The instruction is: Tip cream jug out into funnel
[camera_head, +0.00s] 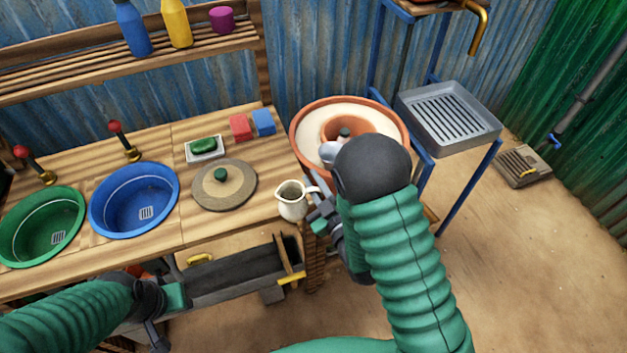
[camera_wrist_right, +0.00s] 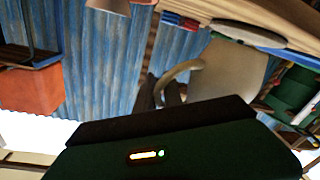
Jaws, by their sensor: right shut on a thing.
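The cream jug (camera_head: 291,203) is at the front right corner of the wooden counter, its mouth facing up. My right gripper (camera_head: 319,205) is shut on its handle side. In the right wrist view the jug (camera_wrist_right: 225,70) and its curved handle show by the dark fingers (camera_wrist_right: 166,90). I cannot tell whether the jug touches the counter. A grey rounded piece (camera_head: 329,152), which may be the funnel, sits over the terracotta pot (camera_head: 301,157), partly behind my right arm. My left gripper (camera_head: 157,335) is low at the left, below the counter; its jaws are unclear.
A round lid (camera_head: 240,192) with a green knob lies left of the jug. Blue (camera_head: 105,222) and green (camera_head: 18,247) basins are further left. Red (camera_head: 240,128) and blue (camera_head: 263,122) blocks and a soap dish (camera_head: 205,157) sit behind. A grey tray (camera_head: 480,135) stands right.

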